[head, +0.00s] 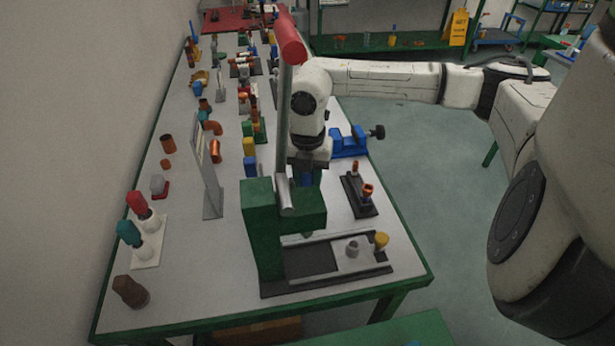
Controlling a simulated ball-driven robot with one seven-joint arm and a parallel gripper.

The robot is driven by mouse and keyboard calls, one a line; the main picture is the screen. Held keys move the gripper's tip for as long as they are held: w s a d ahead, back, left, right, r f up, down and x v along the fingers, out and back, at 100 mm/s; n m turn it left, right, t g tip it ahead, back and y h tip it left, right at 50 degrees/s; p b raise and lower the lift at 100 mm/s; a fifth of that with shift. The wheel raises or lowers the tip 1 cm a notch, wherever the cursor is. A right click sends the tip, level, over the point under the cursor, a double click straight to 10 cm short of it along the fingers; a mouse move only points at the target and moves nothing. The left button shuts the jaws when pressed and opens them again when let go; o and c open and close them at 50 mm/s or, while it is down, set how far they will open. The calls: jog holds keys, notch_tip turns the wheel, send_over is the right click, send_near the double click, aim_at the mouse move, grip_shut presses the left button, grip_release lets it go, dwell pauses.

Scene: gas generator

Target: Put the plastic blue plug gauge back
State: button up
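My gripper (308,166) points down over the table, just behind the green arbor press (262,225). The press's lever and head partly hide it, and I cannot tell whether its fingers are open or shut. A small patch of blue (306,179) shows directly below it; this may be the blue plug gauge, but it is mostly hidden and I cannot tell whether it is gripped. A black holder (364,206) with copper-coloured pieces stands to the right of the gripper. A black and grey base plate (312,262) with a grey knob and a yellow knob lies in front of the press.
A blue vise (349,142) sits at the table's right edge. A grey upright plate (210,180), copper pipe fittings (215,150) and a blue block (250,167) stand left of the gripper. A white stand (149,248) holds red-handled and teal-handled tools.

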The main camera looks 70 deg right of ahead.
jog(key=shift+f+b, duration=1.25)
jog(key=shift+f, duration=0.3)
jog(key=o, duration=1)
notch_tip(320, 180, up, 11)
jog(key=shift+f, duration=0.1)
